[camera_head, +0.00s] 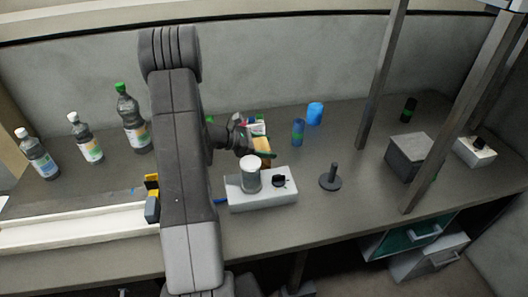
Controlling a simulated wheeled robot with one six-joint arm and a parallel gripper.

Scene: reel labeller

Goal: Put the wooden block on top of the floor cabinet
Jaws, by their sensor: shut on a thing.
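My gripper (256,145) reaches out from behind my arm over the middle of the table. It is shut on a small brown piece, which looks like the wooden block (265,161). The block is partly hidden by the fingers, and I cannot tell if it touches the table. A cabinet with a teal drawer (408,238) and a pale grey drawer (432,258) shows low at the right, below the table edge. It may be the floor cabinet; its top is not clearly in view.
A white box (262,196) with a pale cylinder (250,175) stands in front of my gripper. Blue cups (315,113), a dark stand (331,178) and a grey box (409,155) are to the right. Metal posts (382,72) rise there. Bottles (131,118) stand left.

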